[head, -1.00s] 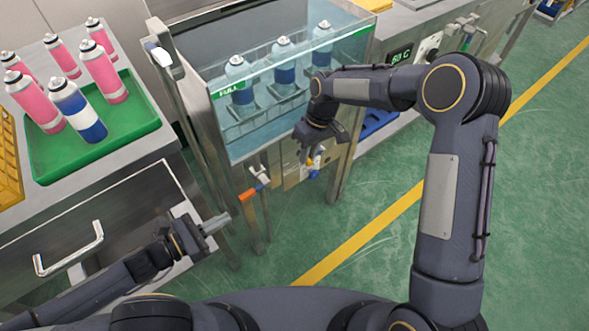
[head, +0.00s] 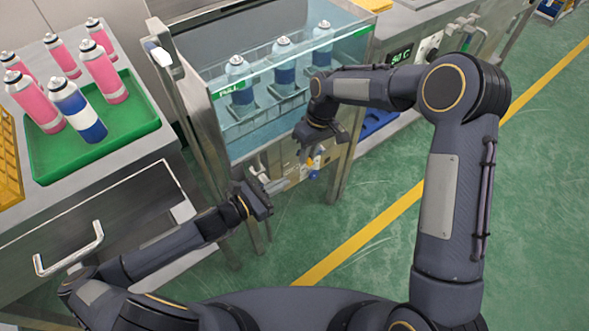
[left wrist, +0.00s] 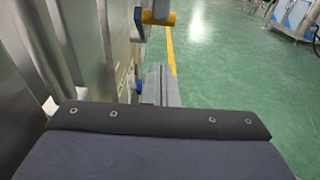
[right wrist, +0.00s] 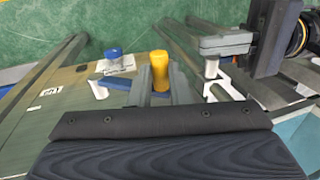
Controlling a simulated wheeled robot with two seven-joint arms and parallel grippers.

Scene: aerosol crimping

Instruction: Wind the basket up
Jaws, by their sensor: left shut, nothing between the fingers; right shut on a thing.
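The basket (head: 262,101) stands in the clear-walled water bath (head: 217,103) and holds several blue-and-white cans (head: 285,68). My right gripper (head: 308,150) is at the front of the bath. In the right wrist view it is shut on a yellow crank knob (right wrist: 159,72), which shows between its fingers. My left gripper (head: 278,185) is shut and empty, in front of the bath's lower front, left of and below the right gripper. In the left wrist view its fingers (left wrist: 160,86) are together. The crank's arm is largely hidden.
Blue handles (right wrist: 112,53) are close to the yellow knob. A green tray (head: 45,165) with pink cans (head: 103,73) and one blue-and-white can (head: 78,109) is on the left bench. The green floor (head: 470,260) at right is open.

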